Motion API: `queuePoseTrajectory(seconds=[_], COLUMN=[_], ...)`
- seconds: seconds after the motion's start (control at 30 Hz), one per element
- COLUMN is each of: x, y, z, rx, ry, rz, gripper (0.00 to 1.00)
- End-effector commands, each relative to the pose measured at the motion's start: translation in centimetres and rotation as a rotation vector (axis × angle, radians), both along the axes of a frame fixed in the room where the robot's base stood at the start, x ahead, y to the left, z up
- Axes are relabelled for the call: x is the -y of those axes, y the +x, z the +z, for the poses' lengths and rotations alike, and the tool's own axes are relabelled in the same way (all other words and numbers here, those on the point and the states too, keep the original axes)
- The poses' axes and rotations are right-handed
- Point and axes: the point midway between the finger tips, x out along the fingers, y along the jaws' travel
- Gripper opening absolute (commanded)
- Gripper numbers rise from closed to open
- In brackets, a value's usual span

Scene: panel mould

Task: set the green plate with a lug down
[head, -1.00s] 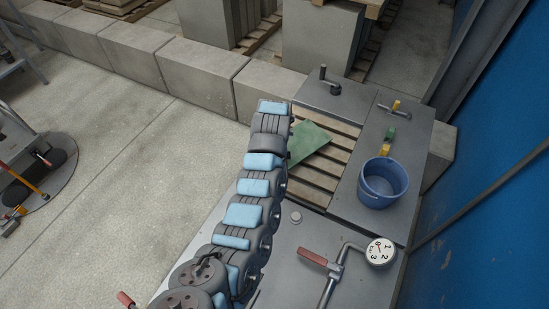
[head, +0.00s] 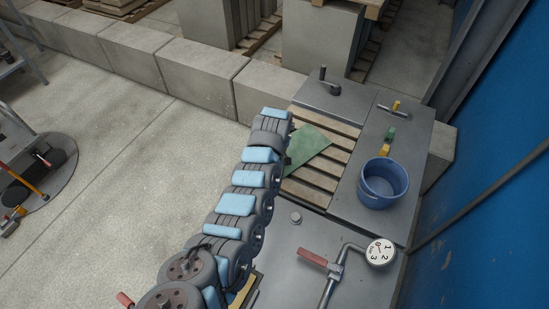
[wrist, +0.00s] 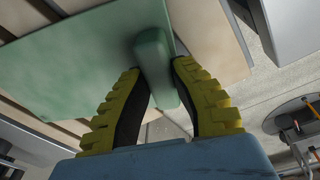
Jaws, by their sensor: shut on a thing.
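The green plate (head: 308,148) shows in the head view over the wooden slats, partly hidden behind my arm. In the wrist view the plate (wrist: 75,62) fills the upper left, and its green lug (wrist: 154,65) stands out toward the camera. My gripper (wrist: 158,85) has its yellow and black fingers on either side of the lug and is shut on it. My gripper is hidden behind my arm in the head view. I cannot tell whether the plate touches the slats.
Wooden slats (head: 314,181) lie between grey metal surfaces. A blue bucket (head: 383,184) stands on the right panel, with a yellow block (head: 385,150) and a green block (head: 390,133) behind it. A pressure gauge (head: 380,252) and a red-handled lever (head: 313,257) are at the front.

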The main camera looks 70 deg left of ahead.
Motion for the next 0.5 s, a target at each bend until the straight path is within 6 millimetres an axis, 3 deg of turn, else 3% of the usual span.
queuePoseTrajectory(seconds=[0.1,0.13,0.2,0.5], x=[-0.07,-0.06,-0.05,-0.02], y=[0.00,-0.02,-0.02,-0.04], z=[0.10,0.07,0.06,0.06], rx=[0.001,0.000,0.000,-0.001], ry=[0.001,0.001,0.001,0.000], rz=[0.001,0.001,0.001,0.001], gripper=[0.00,0.30,0.46,0.46])
